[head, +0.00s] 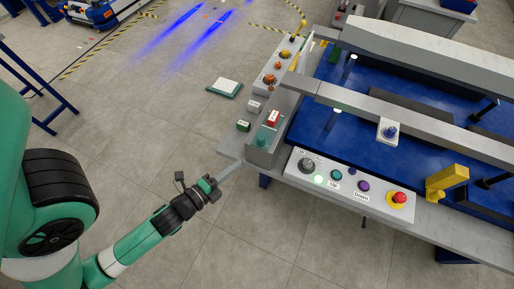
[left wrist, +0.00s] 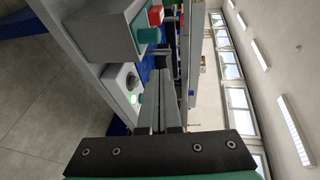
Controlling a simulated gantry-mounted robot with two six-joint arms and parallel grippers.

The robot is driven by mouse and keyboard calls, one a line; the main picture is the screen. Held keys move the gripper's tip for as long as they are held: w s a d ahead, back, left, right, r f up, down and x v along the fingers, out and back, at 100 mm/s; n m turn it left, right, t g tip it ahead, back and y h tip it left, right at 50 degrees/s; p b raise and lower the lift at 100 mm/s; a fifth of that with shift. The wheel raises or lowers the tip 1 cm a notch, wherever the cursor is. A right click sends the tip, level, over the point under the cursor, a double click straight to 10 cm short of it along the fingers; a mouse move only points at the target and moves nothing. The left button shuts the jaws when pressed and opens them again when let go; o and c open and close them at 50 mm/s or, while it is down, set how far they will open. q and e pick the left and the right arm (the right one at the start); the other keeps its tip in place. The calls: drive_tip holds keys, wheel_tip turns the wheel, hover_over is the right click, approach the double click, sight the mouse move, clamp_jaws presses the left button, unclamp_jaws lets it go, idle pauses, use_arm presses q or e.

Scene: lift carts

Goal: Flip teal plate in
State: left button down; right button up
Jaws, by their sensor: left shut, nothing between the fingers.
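A small teal piece (head: 264,136) shows on the near left end of the lift machine, beside a red block (head: 272,118). Its exact shape is hard to tell. In the left wrist view a teal rounded piece (left wrist: 149,36) sticks out of a grey housing, with a red part above it. My left gripper (head: 239,163) is shut and empty, pointing at the machine's near left corner, below and left of the teal piece. Its narrow fingers (left wrist: 164,85) also show together in the left wrist view. My right gripper is not in view.
A control panel (head: 346,184) with a knob, a lit green lamp, teal and purple buttons and a red emergency stop lies right of my left gripper. A yellow bracket (head: 446,182) stands farther right. A teal-edged white pad (head: 224,87) lies beyond. Open floor is on the left.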

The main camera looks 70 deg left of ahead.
use_arm(q)
drive_tip(key=s, duration=0.1)
drive_tip(key=s+f+g, duration=0.1)
drive_tip(key=s, duration=0.1)
drive_tip(key=shift+s+f+n, duration=0.1)
drive_tip(key=shift+f+n, duration=0.05)
drive_tip(key=shift+n, duration=0.15)
drive_tip(key=shift+a, duration=0.1)
drive_tip(key=p, duration=0.4)
approach(259, 143)
drive_tip(key=w+f, duration=0.2)
drive_tip(key=shift+w+a+b, duration=0.45)
drive_tip(key=shift+w+a, duration=1.1)
drive_tip(key=shift+w, duration=0.15)
